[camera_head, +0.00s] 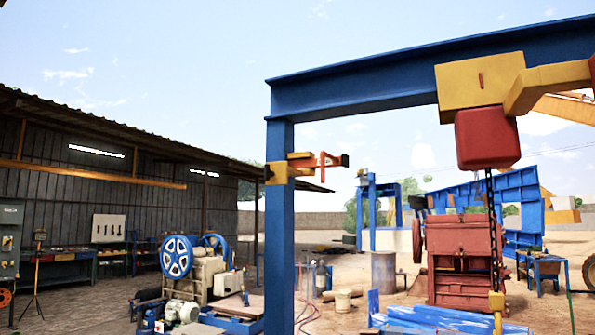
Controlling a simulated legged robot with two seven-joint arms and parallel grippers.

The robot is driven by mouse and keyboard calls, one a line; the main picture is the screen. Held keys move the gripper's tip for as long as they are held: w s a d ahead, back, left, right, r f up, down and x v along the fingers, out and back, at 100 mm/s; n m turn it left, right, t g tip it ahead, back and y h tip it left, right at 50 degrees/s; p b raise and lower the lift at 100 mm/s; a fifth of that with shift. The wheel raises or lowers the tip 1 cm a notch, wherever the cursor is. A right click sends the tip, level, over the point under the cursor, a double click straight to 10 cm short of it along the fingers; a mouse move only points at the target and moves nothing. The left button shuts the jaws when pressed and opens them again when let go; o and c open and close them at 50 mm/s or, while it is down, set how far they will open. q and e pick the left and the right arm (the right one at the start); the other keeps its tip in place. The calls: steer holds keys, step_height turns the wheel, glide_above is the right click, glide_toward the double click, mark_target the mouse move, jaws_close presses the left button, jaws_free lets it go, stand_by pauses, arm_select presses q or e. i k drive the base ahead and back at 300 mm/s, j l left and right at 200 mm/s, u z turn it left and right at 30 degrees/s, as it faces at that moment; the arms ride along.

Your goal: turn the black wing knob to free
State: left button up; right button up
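No black wing knob can be made out for certain. A yellow and red bracket (300,167) is fixed to the upright blue post (280,215) in the middle of the view. It has a small dark end piece (344,160) on its right and a small dark part on its left edge; both are too small to identify. Neither of my grippers shows, and no arm of mine can be seen.
A blue overhead beam (400,70) carries a yellow trolley (480,82) and a red hoist (487,138) with a hanging chain. A red crusher body (462,262) stands below. Blue steel parts (440,319) lie in front. A blue-wheeled machine (178,257) and workbench (75,268) are left.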

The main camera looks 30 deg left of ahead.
mark_target(268, 172)
steer(key=j+z, duration=0.2)
steer(key=j, duration=1.1)
steer(key=i, duration=0.05)
